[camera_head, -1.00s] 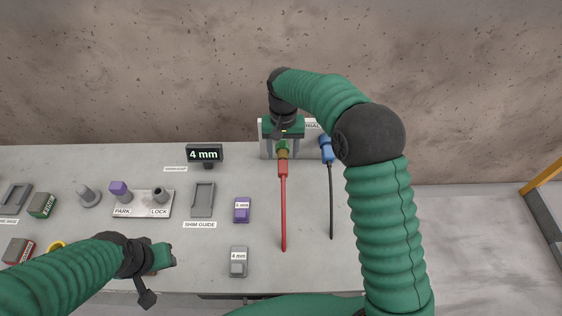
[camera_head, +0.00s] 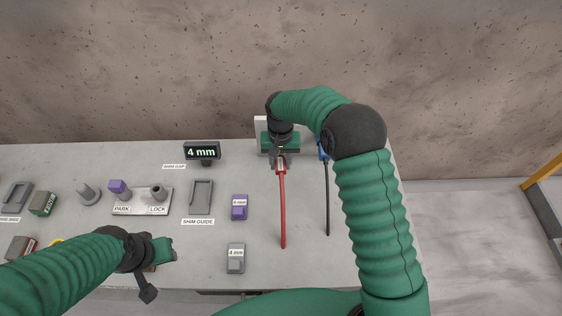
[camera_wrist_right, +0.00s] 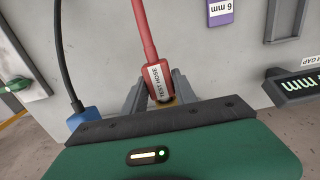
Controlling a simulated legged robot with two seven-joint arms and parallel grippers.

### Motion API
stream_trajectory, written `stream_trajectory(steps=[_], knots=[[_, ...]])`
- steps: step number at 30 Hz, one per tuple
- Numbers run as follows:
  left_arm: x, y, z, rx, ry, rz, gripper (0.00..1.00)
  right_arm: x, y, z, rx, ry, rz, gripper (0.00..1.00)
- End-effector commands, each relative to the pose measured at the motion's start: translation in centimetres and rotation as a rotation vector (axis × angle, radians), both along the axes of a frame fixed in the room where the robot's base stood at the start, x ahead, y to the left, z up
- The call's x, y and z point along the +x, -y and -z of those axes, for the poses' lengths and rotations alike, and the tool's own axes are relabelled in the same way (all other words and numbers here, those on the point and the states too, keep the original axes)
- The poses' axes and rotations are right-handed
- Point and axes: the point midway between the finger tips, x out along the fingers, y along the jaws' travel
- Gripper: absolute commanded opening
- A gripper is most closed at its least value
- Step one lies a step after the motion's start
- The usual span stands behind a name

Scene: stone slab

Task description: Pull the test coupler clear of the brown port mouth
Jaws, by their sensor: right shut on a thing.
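The test coupler is the red fitting labelled TEST HOSE (camera_wrist_right: 157,82) on the end of a red hose (camera_head: 283,215). My right gripper (camera_head: 280,161) is shut on the coupler, with its grey fingers on both sides of it in the right wrist view (camera_wrist_right: 160,92). A bit of brass-coloured fitting shows at the coupler's end. The brown port mouth is hidden behind my right gripper, so I cannot tell whether the coupler is still seated in it. My left gripper (camera_head: 165,249) hangs over the front left of the slab; its jaws are unclear.
A blue connector (camera_head: 323,150) with a black hose stands close to the right of my right gripper. The wall is close behind.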

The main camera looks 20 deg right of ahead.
Motion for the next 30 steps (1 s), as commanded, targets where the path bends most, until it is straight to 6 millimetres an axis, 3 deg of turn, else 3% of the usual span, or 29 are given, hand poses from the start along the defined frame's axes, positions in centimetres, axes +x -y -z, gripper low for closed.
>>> stream_trajectory(steps=[1, 3, 12, 30], knots=[[0.0, 0.0, 0.0, 0.000, 0.000, 0.000, 0.36, 0.0, 0.3, 0.0, -0.006, -0.001, 0.003, 0.09], [0.0, 0.0, 0.0, 0.000, 0.000, 0.000, 0.36, 0.0, 0.4, 0.0, -0.007, 0.000, 0.003, 0.00], [0.0, 0.0, 0.0, 0.000, 0.000, -0.001, 0.36, -0.1, 0.2, -0.1, -0.004, 0.001, 0.002, 0.00], [0.0, 0.0, -0.4, 0.000, 0.000, -0.001, 0.36, -2.9, -0.6, -0.2, -0.004, 0.001, 0.002, 0.00]])
